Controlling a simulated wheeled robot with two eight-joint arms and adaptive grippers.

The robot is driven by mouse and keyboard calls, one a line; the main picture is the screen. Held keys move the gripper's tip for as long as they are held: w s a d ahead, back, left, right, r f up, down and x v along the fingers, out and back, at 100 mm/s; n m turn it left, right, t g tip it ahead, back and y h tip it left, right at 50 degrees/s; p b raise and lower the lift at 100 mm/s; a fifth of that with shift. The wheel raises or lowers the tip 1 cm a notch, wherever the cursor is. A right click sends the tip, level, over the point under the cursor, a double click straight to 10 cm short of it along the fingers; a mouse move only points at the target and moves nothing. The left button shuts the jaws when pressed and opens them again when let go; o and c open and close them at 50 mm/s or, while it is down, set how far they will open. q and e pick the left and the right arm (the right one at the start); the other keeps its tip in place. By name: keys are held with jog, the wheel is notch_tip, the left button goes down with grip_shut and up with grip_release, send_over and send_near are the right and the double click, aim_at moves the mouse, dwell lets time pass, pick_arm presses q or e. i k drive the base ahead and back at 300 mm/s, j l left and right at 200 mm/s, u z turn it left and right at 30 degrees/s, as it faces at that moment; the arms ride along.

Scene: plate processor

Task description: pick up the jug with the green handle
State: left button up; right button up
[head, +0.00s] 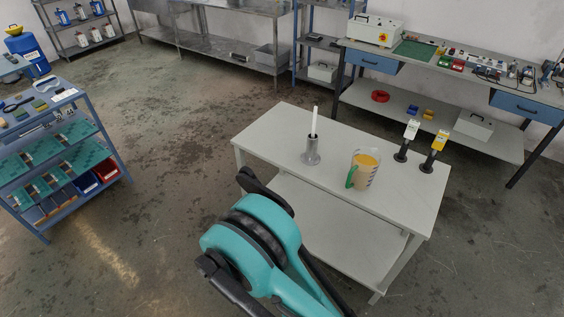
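The jug (366,172) stands upright on the light grey table (268,131), near its middle. It looks clear, with dark markings on its side and a yellow-orange filling. Its green handle (351,178) is on the left side of the jug. Nothing is touching the jug. A teal and black part of my own arm (262,232) shows at the bottom middle, in front of the table and left of the jug.
A metal holder with a white stick (312,147) stands left of the jug. A white-topped device (407,140) and a yellow-topped device (435,152) stand to its right. A blue trolley (62,160) is at the left and a workbench (450,75) behind.

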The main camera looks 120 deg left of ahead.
aim_at(365, 161)
jog(key=u, duration=0.45)
jog(key=j+u, duration=0.1)
jog(key=u, duration=0.75)
jog(key=j+u, duration=0.1)
jog(key=u, duration=1.25)
jog(key=i+u, duration=0.1)
jog(key=u, duration=0.8)
jog(key=z, duration=4.75)
jog(key=u, duration=4.7)
